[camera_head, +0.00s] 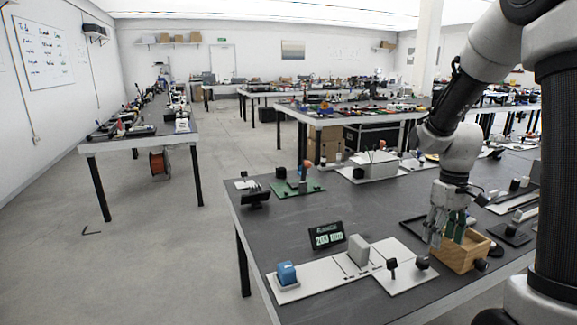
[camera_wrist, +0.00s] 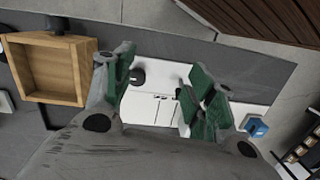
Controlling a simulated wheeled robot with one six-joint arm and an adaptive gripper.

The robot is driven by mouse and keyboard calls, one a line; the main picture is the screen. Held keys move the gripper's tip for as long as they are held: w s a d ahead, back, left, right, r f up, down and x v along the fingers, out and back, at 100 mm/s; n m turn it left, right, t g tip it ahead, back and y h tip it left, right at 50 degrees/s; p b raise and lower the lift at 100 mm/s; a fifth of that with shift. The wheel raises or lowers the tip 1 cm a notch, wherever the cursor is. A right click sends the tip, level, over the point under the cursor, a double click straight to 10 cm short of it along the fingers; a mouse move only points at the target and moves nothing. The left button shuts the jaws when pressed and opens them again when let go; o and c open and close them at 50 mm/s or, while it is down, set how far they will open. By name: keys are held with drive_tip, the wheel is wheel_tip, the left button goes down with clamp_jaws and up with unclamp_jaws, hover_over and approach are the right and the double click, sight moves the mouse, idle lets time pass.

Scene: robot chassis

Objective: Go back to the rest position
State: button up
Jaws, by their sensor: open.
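My gripper (camera_head: 447,228) is open, pointing down in front of part of the wooden box (camera_head: 464,254) at the right of the near table in the head view. In the wrist view my gripper (camera_wrist: 162,84) shows two spread fingers with green pads and nothing between them. The wooden box also shows at the left of the wrist view (camera_wrist: 80,72), beside the fingers, and its visible inside looks empty. The gripper's exact height above the table cannot be told.
The near dark table (camera_head: 285,222) holds a display reading 200 mm (camera_head: 326,236), a blue block (camera_head: 287,273) on a white plate, a grey block (camera_head: 358,250) and a green fixture (camera_head: 298,186). Another table (camera_head: 137,143) stands at the left. Open floor lies between.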

drive_tip(key=s+a+r+m+t, duration=0.2)
drive_tip(key=s+a+r+t, duration=0.2)
drive_tip(key=s+r, duration=1.2)
drive_tip(key=shift+s+m+t, duration=0.4)
drive_tip(key=shift+s+t, duration=0.25)
drive_tip(key=shift+t, duration=0.25)
drive_tip(key=shift+a, duration=0.1)
idle(1.3)
